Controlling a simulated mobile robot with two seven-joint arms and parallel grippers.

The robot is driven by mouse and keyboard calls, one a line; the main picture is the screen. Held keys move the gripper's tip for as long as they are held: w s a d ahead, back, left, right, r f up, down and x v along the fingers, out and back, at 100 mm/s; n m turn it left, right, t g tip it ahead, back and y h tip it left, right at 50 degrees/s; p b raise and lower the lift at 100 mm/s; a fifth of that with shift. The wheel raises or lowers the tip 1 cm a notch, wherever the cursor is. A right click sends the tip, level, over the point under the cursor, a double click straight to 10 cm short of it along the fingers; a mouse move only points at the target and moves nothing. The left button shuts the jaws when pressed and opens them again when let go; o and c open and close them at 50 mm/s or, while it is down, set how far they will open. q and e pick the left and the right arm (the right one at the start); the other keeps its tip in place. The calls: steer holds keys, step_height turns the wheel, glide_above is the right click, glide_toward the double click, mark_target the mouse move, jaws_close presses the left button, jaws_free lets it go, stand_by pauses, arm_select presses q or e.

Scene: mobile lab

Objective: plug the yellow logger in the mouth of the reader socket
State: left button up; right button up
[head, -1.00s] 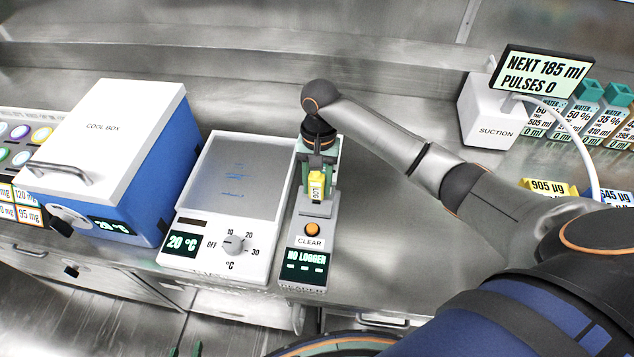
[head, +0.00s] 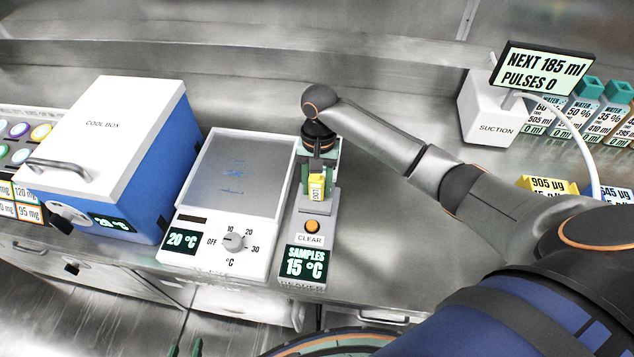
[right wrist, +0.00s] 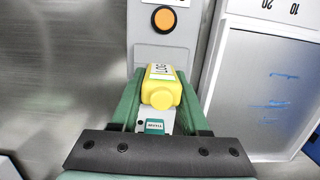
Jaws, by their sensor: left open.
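The yellow logger (head: 316,188) sits upright at the mouth of the reader socket (head: 324,207), on the narrow grey reader unit. The reader's display (head: 305,263) reads "SAMPLES 15 °C". My right gripper (right wrist: 161,92) is shut on the logger (right wrist: 161,88), with a green finger against each side. The join between logger and socket is hidden from the right wrist camera by the logger's body. Only the two green fingertips of my left gripper (head: 185,350) show at the bottom edge of the head view, apart and empty, well away from the reader.
A white hot plate (head: 216,257) stands just left of the reader, with a blue cool box (head: 150,215) beyond it. The suction unit (head: 490,115) and several bottles stand at the back right. Bare steel bench (head: 375,235) lies right of the reader.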

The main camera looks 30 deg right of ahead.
steer(key=o, duration=0.5)
steer(key=shift+c, duration=0.2)
step_height(320, 180, up, 12)
steer(key=w+d, duration=0.1)
steer(key=shift+w+r, duration=0.2)
steer(key=shift+w, duration=0.1)
steer(key=shift+d, duration=0.1)
